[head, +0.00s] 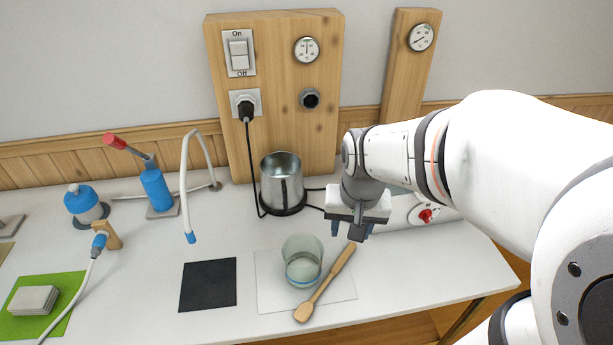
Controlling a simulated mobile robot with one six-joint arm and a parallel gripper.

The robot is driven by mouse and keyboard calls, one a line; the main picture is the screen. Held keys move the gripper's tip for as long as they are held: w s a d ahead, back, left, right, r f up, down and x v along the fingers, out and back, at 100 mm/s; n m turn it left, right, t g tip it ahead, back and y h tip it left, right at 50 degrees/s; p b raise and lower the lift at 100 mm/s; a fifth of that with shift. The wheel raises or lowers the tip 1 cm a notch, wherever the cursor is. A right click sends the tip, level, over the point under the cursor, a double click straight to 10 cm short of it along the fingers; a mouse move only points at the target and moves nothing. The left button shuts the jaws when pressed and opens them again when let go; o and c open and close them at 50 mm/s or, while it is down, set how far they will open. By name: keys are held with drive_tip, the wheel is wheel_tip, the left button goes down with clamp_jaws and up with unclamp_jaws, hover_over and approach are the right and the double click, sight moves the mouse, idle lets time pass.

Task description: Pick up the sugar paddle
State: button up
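The sugar paddle (326,282) is a light wooden paddle. It lies at a slant on a white mat (273,294), its broad end toward the table's front edge and its handle running up to the right. My gripper (347,228) points down over the upper end of the handle. Its dark fingers look spread, and I see nothing between them. The height of the fingers above the handle is hard to judge from this view. A clear glass jar (302,257) with some liquid stands on the mat just left of the paddle.
A metal jug (281,180) stands behind on a dark base, with a black cord beside it. A white unit with a red knob (425,216) is behind my gripper. A black mat (208,285) lies left of the glass. A thin spout tube (187,190) hangs farther left.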

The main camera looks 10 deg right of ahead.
sight(344, 255)
drive_tip(key=w+d+f+m, duration=0.1)
drive_tip(key=w+f+m, duration=0.1)
drive_tip(key=f, duration=0.2)
drive_tip(key=w+d+f+m+g, duration=0.1)
drive_tip(key=w+f, duration=0.2)
drive_tip(key=w+d+f+m, duration=0.1)
drive_tip(key=w+f+m, duration=0.1)
drive_tip(key=w+f, duration=0.1)
drive_tip(key=shift+d+f+m+g, duration=0.25)
drive_tip(key=shift+f+m+g, duration=0.05)
drive_tip(key=shift+f, duration=0.5)
drive_tip(key=shift+w+f, duration=0.15)
drive_tip(key=shift+f, duration=0.15)
drive_tip(key=f, duration=0.4)
drive_tip(key=a+f, duration=0.1)
drive_tip(key=f, duration=0.2)
drive_tip(key=shift+s, duration=0.4)
drive_tip(key=shift+f, duration=0.4)
clamp_jaws()
